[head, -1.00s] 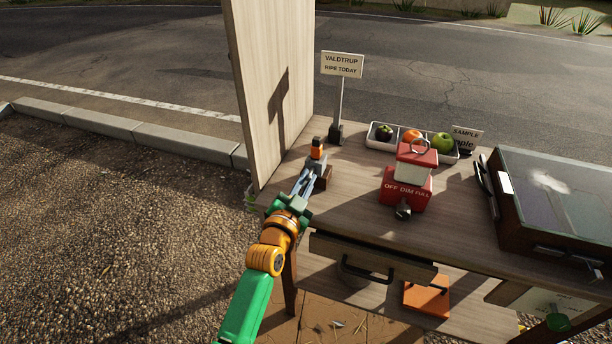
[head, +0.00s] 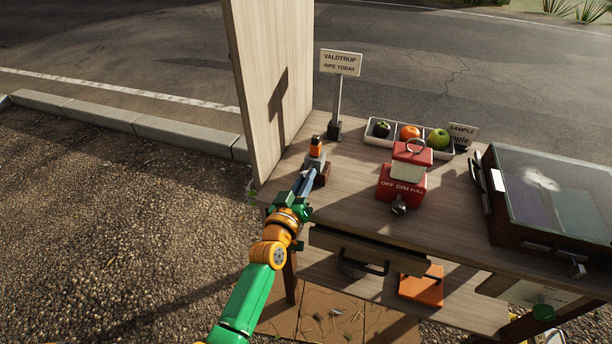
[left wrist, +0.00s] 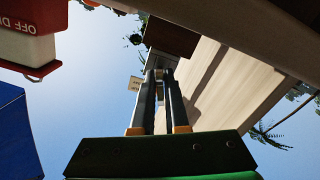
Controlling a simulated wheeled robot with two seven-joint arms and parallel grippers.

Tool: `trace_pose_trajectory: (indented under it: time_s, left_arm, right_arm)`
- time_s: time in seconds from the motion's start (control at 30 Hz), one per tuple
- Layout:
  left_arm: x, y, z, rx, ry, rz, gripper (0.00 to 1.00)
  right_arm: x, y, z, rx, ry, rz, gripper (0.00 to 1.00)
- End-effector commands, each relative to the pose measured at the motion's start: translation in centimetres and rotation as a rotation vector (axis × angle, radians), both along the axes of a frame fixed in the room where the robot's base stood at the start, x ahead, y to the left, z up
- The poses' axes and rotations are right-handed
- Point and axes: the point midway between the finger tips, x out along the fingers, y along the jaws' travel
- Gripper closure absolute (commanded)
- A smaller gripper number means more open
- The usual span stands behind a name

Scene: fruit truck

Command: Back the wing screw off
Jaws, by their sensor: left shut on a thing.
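A small brown wooden block (head: 322,173) stands at the counter's left front edge, with an orange, dark-topped piece (head: 316,147) above it. My left gripper (head: 312,172) reaches up to its front from the lower left. In the left wrist view the fingers (left wrist: 160,75) are close together on a small grey metal part at the brown block (left wrist: 172,37). I take this part to be the wing screw (left wrist: 159,61); the fingertips hide much of it, so its wings and thread cannot be made out. My right gripper is not in view.
A tall wooden panel (head: 268,90) rises just left of the block.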

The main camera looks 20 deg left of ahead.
Motion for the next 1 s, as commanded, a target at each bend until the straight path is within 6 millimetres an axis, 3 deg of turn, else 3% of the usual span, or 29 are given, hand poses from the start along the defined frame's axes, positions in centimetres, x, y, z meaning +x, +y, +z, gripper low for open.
trace_pose_trajectory:
  time_s: [0.6,1.0]
  left_arm:
    - [0.03,-0.02,0.14,-0.553,0.017,0.0,1.0]
    - [0.02,-0.02,0.15,-0.76,0.023,0.001,1.0]
  right_arm:
    - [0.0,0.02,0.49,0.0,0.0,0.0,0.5]
    - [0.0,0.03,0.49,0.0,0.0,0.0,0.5]
